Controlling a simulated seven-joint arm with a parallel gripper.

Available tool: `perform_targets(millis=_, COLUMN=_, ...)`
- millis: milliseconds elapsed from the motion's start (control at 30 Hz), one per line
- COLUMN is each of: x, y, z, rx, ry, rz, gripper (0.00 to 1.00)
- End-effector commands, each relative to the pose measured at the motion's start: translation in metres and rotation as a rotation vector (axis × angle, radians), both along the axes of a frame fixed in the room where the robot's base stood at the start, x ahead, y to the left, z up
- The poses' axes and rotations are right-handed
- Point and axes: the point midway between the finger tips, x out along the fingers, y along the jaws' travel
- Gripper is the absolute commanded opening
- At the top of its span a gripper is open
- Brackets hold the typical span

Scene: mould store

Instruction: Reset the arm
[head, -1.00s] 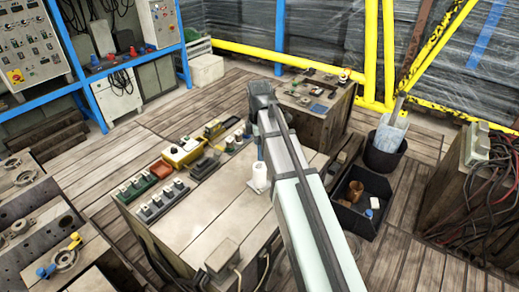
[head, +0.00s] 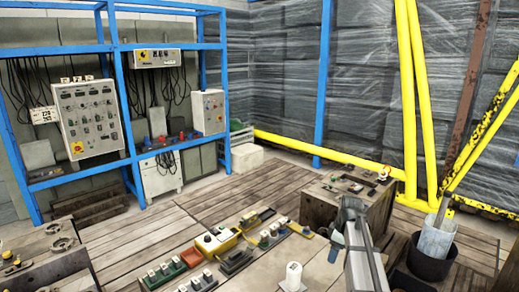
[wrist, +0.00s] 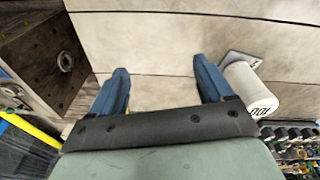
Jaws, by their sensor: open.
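My gripper (wrist: 163,82) is open, its two blue fingers spread with nothing between them, over pale wooden boards in the wrist view. In the head view, my gripper (head: 338,245) hangs at the lower right of centre, and one blue finger shows. A white cylinder with dark marking (wrist: 248,90) is just right of the right finger in the wrist view, apart from the grasp space. It also shows in the head view (head: 293,277) on the wooden bench top, left of my gripper.
Several switch boxes and a yellow control box (head: 215,241) line the bench's far edge. A wooden cabinet (head: 349,205) with small parts stands behind my arm. A black bucket (head: 432,258) is at right. A blue rack (head: 122,90) and yellow posts (head: 408,100) stand behind.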

Motion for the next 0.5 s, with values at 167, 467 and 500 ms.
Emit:
perform_targets(millis=167, x=0.009, y=-0.078, z=-0.032, rx=0.049, ry=-0.046, rz=-0.252, gripper=0.8)
perform_targets(millis=467, x=0.005, y=-0.178, z=-0.073, rx=0.118, ry=-0.117, rz=-0.588, gripper=0.8)
perform_targets(millis=500, x=0.003, y=-0.187, z=-0.078, rx=0.125, ry=-0.122, rz=-0.623, gripper=0.8)
